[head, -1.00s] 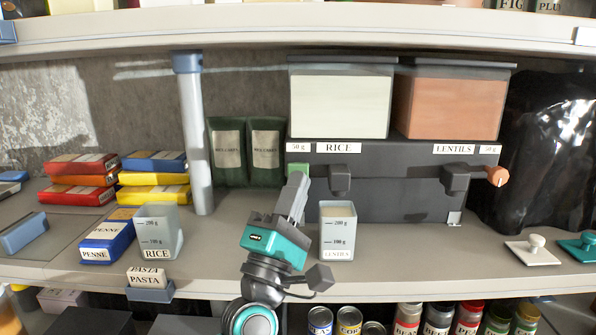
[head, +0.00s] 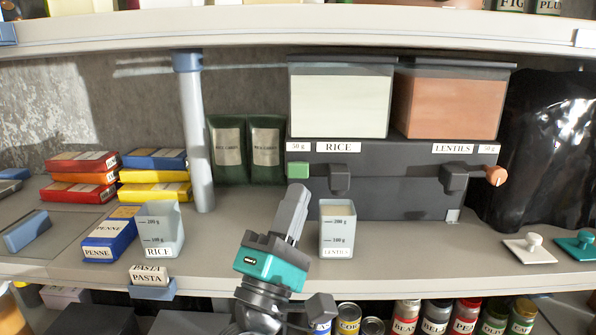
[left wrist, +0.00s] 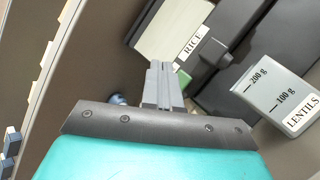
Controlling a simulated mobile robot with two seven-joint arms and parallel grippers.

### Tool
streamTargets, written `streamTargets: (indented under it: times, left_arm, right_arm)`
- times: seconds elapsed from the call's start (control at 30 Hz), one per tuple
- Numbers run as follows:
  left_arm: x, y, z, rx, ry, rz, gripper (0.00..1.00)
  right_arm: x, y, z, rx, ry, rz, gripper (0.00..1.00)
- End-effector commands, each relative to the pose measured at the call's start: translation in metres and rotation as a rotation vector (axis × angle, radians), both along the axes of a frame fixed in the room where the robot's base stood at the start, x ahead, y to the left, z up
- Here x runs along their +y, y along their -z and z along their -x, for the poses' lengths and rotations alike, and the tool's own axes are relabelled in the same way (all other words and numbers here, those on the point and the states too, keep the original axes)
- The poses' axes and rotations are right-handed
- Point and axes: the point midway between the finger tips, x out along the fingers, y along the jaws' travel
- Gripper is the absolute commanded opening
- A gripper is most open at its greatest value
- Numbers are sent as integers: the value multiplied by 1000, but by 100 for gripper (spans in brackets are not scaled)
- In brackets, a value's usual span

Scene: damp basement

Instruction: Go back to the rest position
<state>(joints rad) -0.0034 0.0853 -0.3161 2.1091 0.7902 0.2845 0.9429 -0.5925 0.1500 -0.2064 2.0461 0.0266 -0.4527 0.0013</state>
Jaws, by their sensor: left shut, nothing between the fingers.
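My left gripper (head: 297,190) is shut and empty, with its fingers pointing up in front of the dispenser. It also shows in the left wrist view (left wrist: 158,68), fingers together. Its fingertips are apart from the green knob (head: 298,170) on the rice side of the dispenser (head: 400,200). The lentils cup (head: 338,232) stands upright just right of the gripper and holds pale contents. The rice cup (head: 160,232) stands upright on the shelf to the left. My right gripper does not show.
Penne (head: 110,238) and other boxes lie at the left, near a grey post (head: 195,140). A white lid (head: 530,248) and a teal lid (head: 577,245) lie at the right. Cans stand on the shelf below. The shelf between the rice cup and my gripper is clear.

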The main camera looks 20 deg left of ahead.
Motion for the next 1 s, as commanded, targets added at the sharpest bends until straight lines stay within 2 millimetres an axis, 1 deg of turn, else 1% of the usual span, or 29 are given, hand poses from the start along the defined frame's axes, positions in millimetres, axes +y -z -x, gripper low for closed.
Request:
streamTargets:
  times: [0.13, 0.23, 0.27, 0.37, 0.47, 0.5, 0.57, 0.6, 0.67, 0.7, 0.77, 0.8, 0.9, 1.0]
  left_arm:
    - [0, 1, 0, 3, -1, -5, 0]
    - [-6, 8, 0, 30, -2, -64, 0]
    - [-9, 12, 1, 46, -3, -101, 0]
    - [-22, 36, 3, 128, -10, -286, 0]
    - [-35, 73, 10, 237, -12, -544, 0]
    - [-38, 90, 13, 284, -9, -651, 0]
    - [-41, 117, 21, 354, -2, -812, 0]
    - [-41, 135, 27, 399, 7, -919, 0]
    - [-38, 163, 38, 472, 26, -1077, 0]
    - [-34, 180, 47, 519, 43, -1181, 0]
    - [-27, 207, 63, 592, 76, -1334, 0]
    - [-20, 224, 75, 640, 104, -1431, 0]
    - [-2, 257, 104, 747, 177, -1637, 0]
    - [16, 279, 131, 832, 251, -1789, 0]
  right_arm:
    - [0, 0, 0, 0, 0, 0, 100]
    - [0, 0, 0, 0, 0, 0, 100]
    - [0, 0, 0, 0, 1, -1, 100]
    - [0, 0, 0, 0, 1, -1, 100]
    - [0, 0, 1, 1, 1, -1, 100]
    - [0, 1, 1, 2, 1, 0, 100]
    - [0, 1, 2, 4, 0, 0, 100]
    - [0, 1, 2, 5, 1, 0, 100]
    - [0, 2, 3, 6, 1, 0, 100]
    - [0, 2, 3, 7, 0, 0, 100]
    - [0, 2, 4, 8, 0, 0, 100]
    - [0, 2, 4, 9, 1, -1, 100]
    - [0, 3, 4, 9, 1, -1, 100]
    - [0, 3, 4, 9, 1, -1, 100]
